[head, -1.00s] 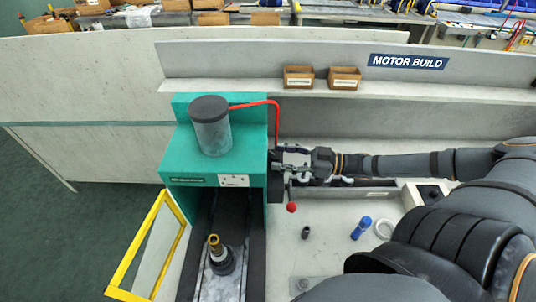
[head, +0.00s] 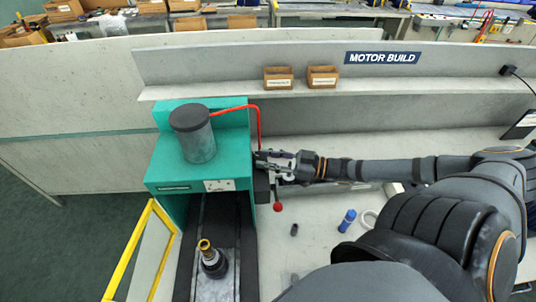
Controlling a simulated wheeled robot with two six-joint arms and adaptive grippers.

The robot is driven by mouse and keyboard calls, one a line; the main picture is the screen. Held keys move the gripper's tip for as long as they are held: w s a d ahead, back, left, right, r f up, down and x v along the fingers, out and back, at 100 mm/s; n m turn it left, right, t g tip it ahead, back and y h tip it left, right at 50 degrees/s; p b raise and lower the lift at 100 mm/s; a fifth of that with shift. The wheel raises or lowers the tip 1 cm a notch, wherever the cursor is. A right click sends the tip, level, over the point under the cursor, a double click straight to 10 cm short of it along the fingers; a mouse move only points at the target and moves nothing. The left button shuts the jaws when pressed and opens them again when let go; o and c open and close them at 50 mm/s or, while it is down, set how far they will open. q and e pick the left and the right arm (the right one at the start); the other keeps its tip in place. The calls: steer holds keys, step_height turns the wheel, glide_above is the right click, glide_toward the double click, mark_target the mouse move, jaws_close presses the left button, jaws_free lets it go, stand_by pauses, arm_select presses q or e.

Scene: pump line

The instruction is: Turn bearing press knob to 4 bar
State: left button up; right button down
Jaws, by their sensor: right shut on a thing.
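The bearing press (head: 165,158) is a teal machine with a grey cylinder (head: 193,135) on top and a red hose. My right gripper (head: 266,166) is at the right side of the press, by a dark block there, and is shut on the press knob. The knob itself is hidden by the fingers, and no pressure reading can be made out. A lever with a red ball (head: 278,207) hangs just below the gripper. A dark part with a brass-coloured top (head: 209,255) stands upright in the press bay. My left gripper is not in view.
A yellow-framed guard (head: 128,249) stands open at the left of the press. A blue bottle (head: 347,220), a white ring (head: 369,219) and a small dark cylinder (head: 294,229) are on the bench at right. Two cardboard bins (head: 278,78) sit on the shelf.

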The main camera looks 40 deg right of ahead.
steer(key=shift+s+a+r+m+t+h+p, duration=0.1)
steer(key=shift+r+m+t+h+p, duration=0.1)
steer(key=shift+m+t+h+p, duration=0.3)
steer(key=shift+s+a+r+m+t+h+p, duration=0.15)
steer(key=shift+m+t+h+p, duration=0.25)
steer(key=shift+h, duration=0.2)
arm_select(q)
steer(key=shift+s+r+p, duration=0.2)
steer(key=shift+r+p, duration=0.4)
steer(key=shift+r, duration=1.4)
arm_select(e)
steer(key=shift+f+m+t+h, duration=0.3)
steer(key=shift+m+t+h, duration=0.2)
steer(key=shift+m+h, duration=0.3)
steer(key=c, duration=1)
jaws_free()
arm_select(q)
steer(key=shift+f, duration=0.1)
